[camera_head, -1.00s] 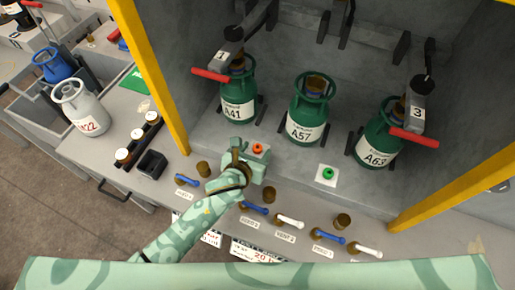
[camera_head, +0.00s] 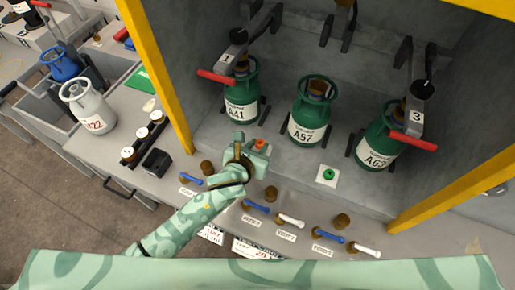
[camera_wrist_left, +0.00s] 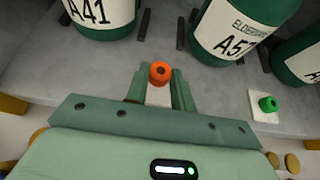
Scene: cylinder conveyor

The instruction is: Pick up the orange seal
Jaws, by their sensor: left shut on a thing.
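The orange seal (camera_wrist_left: 160,72) is a small ring with a dark hole in its top. In the left wrist view it sits between the two fingers of my left gripper (camera_wrist_left: 161,88), which is shut on it. In the head view the seal (camera_head: 261,143) shows at the fingertips of my left gripper (camera_head: 255,148), in front of cylinders A41 and A57. A pale patch lies below the seal in the wrist view. Whether the seal is clear of the surface cannot be told. My right gripper is not in view.
Green cylinders A41 (camera_head: 240,105), A57 (camera_head: 309,122) and A63 (camera_head: 377,151) stand in the grey bay. A green seal (camera_head: 328,174) lies on a white square. Blue-handled and white-handled tools lie along the front ledge. Yellow posts (camera_head: 155,75) frame the bay.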

